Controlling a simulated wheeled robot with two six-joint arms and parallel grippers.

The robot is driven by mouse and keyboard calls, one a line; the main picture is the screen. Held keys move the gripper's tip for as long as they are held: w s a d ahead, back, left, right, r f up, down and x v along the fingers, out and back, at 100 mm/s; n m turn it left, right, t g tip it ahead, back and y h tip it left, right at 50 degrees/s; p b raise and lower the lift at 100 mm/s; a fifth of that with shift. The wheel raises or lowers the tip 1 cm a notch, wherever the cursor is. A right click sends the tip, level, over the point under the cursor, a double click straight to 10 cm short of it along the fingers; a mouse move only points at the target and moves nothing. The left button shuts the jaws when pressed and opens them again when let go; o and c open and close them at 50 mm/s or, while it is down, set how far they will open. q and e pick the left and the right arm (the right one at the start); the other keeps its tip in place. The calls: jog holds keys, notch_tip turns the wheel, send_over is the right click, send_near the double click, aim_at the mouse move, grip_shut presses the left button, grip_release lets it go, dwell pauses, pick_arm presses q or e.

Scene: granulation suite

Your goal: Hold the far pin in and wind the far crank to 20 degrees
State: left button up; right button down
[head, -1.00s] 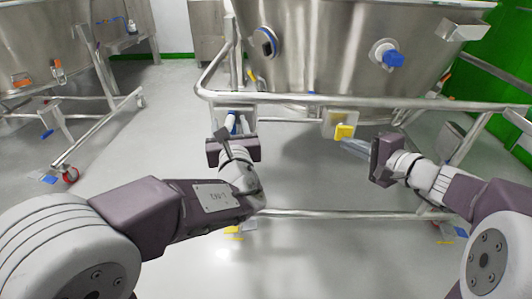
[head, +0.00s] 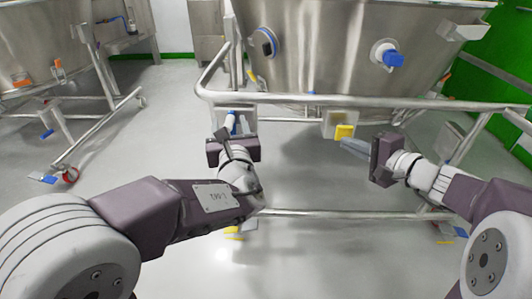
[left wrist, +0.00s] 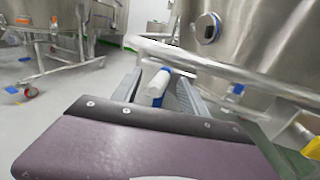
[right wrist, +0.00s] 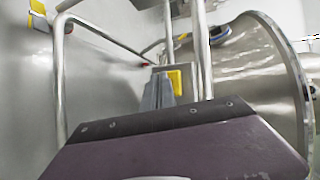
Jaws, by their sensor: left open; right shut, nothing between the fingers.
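A white crank handle with a blue part (head: 230,122) is under the frame rail in the head view. It also shows in the left wrist view (left wrist: 158,84). My left gripper (head: 235,128) is open, with one finger on each side of the handle; I cannot tell whether either finger touches it. A yellow block (head: 344,132), apparently the pin, is on a pale bracket below the rail. My right gripper (head: 350,145) is shut and empty, its tips at the yellow block, which also shows in the right wrist view (right wrist: 175,82). Contact there is unclear.
A steel vessel (head: 330,40) with a blue-ringed port and a blue-capped port stands above the rail (head: 300,98). A lower bar (head: 340,213) crosses nearer me. Another vessel frame (head: 100,120) stands left. The grey floor between is free.

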aim_at(344, 134)
jog(key=shift+w, duration=0.1)
dwell(0.4)
jog(key=shift+w, duration=1.8)
pick_arm(q)
grip_shut()
